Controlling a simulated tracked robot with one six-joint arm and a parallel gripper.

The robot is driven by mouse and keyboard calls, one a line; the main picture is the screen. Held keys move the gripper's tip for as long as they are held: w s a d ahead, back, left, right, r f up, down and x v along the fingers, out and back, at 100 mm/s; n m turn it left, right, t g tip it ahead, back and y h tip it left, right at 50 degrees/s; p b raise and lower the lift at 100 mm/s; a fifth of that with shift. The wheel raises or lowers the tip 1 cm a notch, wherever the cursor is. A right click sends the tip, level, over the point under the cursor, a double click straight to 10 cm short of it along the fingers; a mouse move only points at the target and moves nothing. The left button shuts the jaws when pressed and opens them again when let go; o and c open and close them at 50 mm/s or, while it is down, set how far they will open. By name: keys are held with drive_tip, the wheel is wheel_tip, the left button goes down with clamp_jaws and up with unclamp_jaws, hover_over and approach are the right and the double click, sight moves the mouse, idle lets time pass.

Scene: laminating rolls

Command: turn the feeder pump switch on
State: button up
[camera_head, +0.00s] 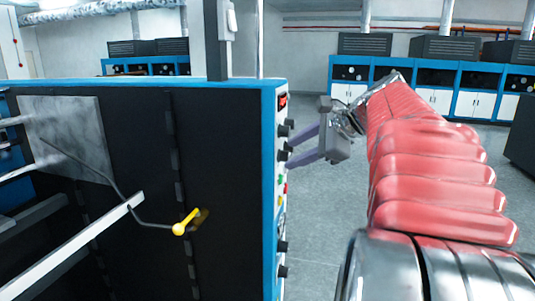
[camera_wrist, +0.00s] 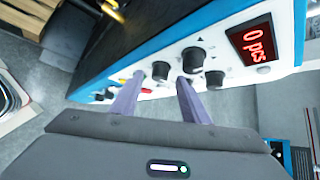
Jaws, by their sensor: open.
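The blue-edged control panel (camera_head: 268,190) of the black machine carries several black knobs; it also shows in the wrist view (camera_wrist: 228,22). Labels are too small to read, so I cannot tell which control is the feeder pump switch. My gripper (camera_head: 301,148) is open, its two purple fingers pointing at the panel. In the wrist view my gripper (camera_wrist: 160,77) has one black knob (camera_wrist: 160,71) showing between its fingertips. Whether the fingers touch it I cannot tell. Another black knob (camera_wrist: 192,60) appears just beyond the right fingertip, with a lower knob (camera_wrist: 214,79) beside it.
A red display (camera_wrist: 257,40) reading "0 pcs" is at the panel's end. A yellow-tipped lever (camera_head: 181,228) sticks out from the machine's dark side. Grey floor (camera_head: 322,220) is open right of the panel. Blue cabinets (camera_head: 460,88) stand along the back wall.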

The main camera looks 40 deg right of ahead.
drive_tip(key=v, duration=1.2)
drive_tip(key=shift+a+f, duration=0.1)
